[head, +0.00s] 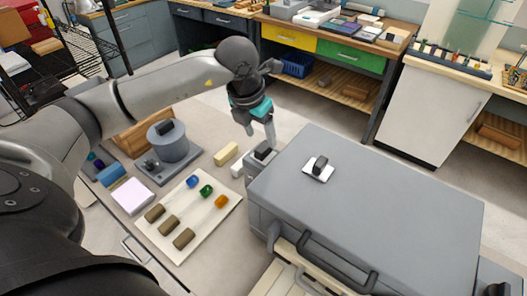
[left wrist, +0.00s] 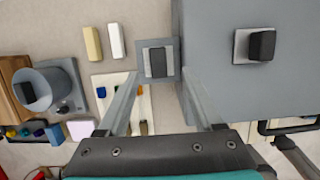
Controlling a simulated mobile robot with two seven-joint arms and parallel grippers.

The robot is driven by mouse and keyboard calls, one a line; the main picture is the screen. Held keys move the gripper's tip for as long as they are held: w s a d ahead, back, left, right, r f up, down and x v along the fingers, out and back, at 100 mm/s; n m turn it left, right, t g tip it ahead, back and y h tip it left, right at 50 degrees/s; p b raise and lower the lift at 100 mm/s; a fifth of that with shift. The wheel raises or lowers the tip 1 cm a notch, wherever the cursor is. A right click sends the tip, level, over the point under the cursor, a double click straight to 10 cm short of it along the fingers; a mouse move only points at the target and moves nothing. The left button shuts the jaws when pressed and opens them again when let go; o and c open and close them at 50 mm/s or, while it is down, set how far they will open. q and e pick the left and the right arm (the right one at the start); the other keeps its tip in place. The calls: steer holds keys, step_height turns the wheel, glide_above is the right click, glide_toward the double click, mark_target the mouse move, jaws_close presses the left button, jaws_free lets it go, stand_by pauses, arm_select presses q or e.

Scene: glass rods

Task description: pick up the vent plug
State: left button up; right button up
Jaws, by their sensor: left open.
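Two dark, blocky plugs show, and I cannot tell for sure which is the vent plug. One dark plug (head: 263,150) stands on a small grey block beside the large grey box (head: 400,190); it also shows in the left wrist view (left wrist: 158,62). The other dark plug (head: 320,166) sits on a white plate on top of the box, right of the fingers in the left wrist view (left wrist: 262,45). My left gripper (head: 260,135) is open and empty, above the plug on the block. That plug appears between and ahead of the fingertips (left wrist: 163,85). My right gripper is not in view.
The grey box rises close on the right of the left fingers. A pale board (head: 190,222) holds coloured-tip pieces and brown blocks. A grey cylinder (head: 167,142) on a base, a yellow block (head: 226,154) and a pink-white block (head: 133,196) stand on the left.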

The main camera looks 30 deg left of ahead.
mark_target(263, 147)
arm_select(q)
steer(key=p+x, duration=0.1)
steer(key=x, duration=0.4)
steer(key=shift+a+f, duration=0.1)
steer(key=shift+a, duration=0.05)
jaws_close()
stand_by(0.4)
